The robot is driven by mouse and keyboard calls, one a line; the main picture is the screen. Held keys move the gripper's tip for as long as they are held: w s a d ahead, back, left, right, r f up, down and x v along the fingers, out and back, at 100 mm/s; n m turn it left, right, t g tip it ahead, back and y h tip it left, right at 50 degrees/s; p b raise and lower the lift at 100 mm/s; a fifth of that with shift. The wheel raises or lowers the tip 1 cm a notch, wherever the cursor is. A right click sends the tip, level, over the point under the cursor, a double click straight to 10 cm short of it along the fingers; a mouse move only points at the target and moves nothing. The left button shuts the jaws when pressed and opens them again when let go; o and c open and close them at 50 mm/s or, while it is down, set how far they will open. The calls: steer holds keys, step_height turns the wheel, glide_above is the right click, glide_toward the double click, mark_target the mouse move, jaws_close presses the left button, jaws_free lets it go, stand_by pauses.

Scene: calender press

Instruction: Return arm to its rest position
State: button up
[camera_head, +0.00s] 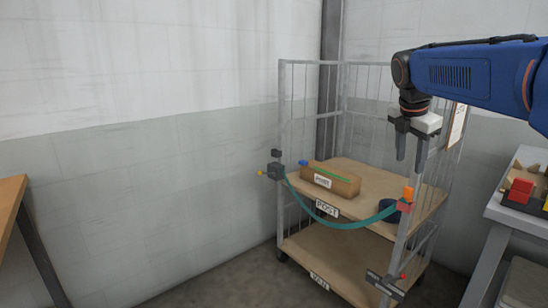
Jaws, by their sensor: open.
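My arm, blue with dark joints, reaches in from the right edge. My gripper (411,158) hangs from its end, pointing down with two grey fingers apart and nothing between them. It appears in front of the right side of a wire roll cage (284,110). A brown parcel (345,185) with a white label and a green strip lies on the cage's upper shelf (380,172). Depth between the gripper and the cage is hard to tell.
A teal strap (335,219) hangs across the cage front. A dark round item (387,206) sits near its right end. A grey table (510,214) with a tray of red blocks (520,190) stands right. A wooden table (12,190) is at the left edge. Floor between is clear.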

steer(key=s+a+f+m+y, duration=0.1)
steer(key=s+a+f+m, duration=0.2)
steer(key=s+f+m, duration=0.4)
steer(key=s+a+f+m+t+y, duration=0.1)
steer(key=s+a+f+m, duration=0.2)
steer(key=s+f+m, duration=0.4)
steer(key=s+a+f+m+y, duration=0.1)
steer(key=s+a+f+m, duration=0.3)
steer(key=s, duration=1.1)
step_height(320, 180, down, 5)
steer(key=m, duration=0.3)
steer(key=shift+s+m+t, duration=0.3)
